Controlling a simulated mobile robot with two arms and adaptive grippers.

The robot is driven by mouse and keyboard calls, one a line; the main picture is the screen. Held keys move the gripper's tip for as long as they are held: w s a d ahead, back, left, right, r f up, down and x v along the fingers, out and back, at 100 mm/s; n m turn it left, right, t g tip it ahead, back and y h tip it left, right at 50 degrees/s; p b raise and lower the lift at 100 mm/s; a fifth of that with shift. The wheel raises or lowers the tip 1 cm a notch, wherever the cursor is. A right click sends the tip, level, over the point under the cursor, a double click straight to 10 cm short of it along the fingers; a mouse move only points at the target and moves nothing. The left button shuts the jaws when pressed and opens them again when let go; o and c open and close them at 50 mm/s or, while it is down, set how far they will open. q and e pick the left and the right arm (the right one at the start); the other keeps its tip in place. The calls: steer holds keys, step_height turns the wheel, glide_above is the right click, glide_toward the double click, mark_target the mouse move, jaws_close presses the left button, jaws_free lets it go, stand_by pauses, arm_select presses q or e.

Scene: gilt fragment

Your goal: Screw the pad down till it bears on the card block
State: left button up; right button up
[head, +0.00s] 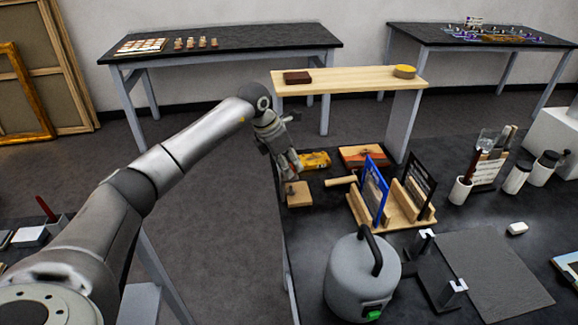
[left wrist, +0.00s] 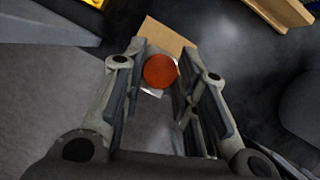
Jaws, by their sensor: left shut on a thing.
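My left gripper (head: 293,163) reaches in from the left, pointing down over the table's left edge. In the left wrist view its fingers (left wrist: 162,66) are shut on a round orange-red knob (left wrist: 160,72). A tan block (head: 298,194), which looks like the card block, lies below the fingertips; it also shows in the left wrist view (left wrist: 165,36) beyond the knob. A small pale metal piece (left wrist: 152,92) shows beside the knob. The pad is hidden, so I cannot tell whether it touches the block. My right gripper is in neither view.
A yellow tool (head: 315,160) lies just behind the block, and a wooden-handled tool (head: 341,181) to its right. A wooden rack (head: 408,217) with upright panels and a grey kettle-like canister (head: 350,284) stand further right. Open floor lies to the left.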

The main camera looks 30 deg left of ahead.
arm_select(q)
steer(key=shift+r, duration=0.1)
stand_by(0.4)
steer(key=o, duration=1)
steer(key=v, duration=1.2)
steer(key=shift+w, duration=0.1)
